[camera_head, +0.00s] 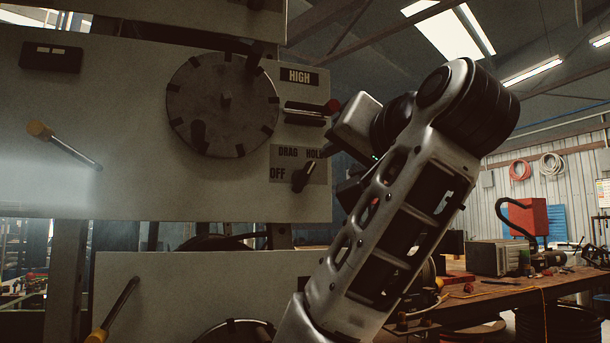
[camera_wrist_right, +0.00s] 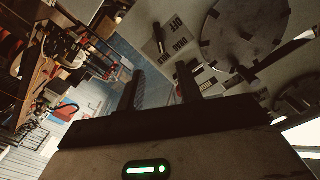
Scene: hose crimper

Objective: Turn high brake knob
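The high brake knob (camera_head: 304,175) is a black pointer knob on the grey panel, beside the words DRAG, HOLD and OFF, below the HIGH label (camera_head: 299,77). It is tilted, its upper end leaning right. In the right wrist view the knob (camera_wrist_right: 158,37) lies beyond the fingertips, roughly between their lines. My right gripper (camera_head: 324,162) is just right of the knob, partly hidden by my own arm. In the wrist view the right gripper (camera_wrist_right: 160,70) has its two dark fingers apart with nothing between them. My left gripper is not in view.
A big round notched disc (camera_head: 222,105) is on the panel left of the knob. A yellow-tipped lever (camera_head: 65,146) sticks out at left. A cluttered workbench (camera_head: 495,291) stands at right.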

